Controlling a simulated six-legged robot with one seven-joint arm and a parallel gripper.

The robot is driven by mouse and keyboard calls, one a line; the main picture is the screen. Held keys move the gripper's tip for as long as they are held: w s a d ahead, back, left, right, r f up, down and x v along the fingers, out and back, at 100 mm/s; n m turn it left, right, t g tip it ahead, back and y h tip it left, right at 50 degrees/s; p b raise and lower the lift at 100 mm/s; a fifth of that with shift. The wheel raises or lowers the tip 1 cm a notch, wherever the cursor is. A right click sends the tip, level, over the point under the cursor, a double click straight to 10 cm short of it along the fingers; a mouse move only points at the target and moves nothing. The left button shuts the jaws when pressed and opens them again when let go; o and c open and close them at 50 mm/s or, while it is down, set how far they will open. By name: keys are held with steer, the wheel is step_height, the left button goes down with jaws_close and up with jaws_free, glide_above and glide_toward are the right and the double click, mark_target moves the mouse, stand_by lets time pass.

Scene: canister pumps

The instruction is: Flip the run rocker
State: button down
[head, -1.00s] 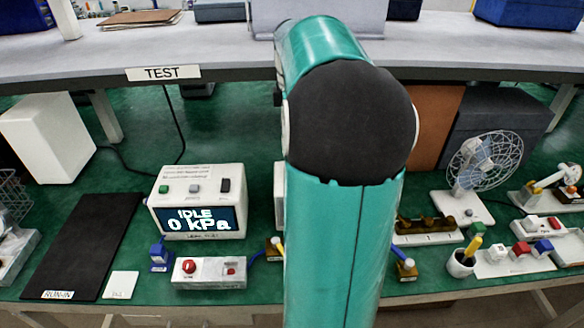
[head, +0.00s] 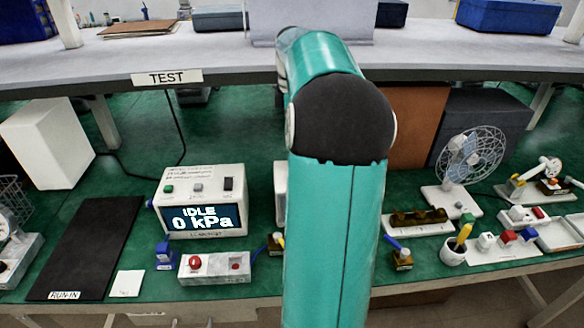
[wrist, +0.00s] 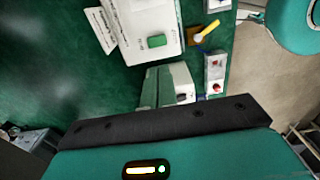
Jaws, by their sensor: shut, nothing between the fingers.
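No switch has a legible run label, so I cannot tell for sure which is the run rocker. In the wrist view a green rocker-like switch (wrist: 157,41) sits on a white housing (wrist: 150,20). In the head view a white display unit (head: 202,202) reads IDLE, 0 kPa, with green, grey and black controls (head: 228,183) on top. A pale box (head: 216,266) in front carries a round red button and a smaller red control. My gripper (wrist: 167,80) is shut and empty, above the bench below the green switch in the picture. My arm hides it in the head view.
A black mat (head: 85,245) marked RUN-IN lies left. A fan (head: 468,160), a dark rack (head: 418,218) and a cup (head: 455,253) stand right. The shelf marked TEST (head: 166,77) spans the back. A white box (head: 281,195) is mostly hidden behind my arm.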

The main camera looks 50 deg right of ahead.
step_height(320, 180, down, 14)
steer(key=shift+s+a+r, duration=0.1)
steer(key=shift+s, duration=0.05)
stand_by(0.4)
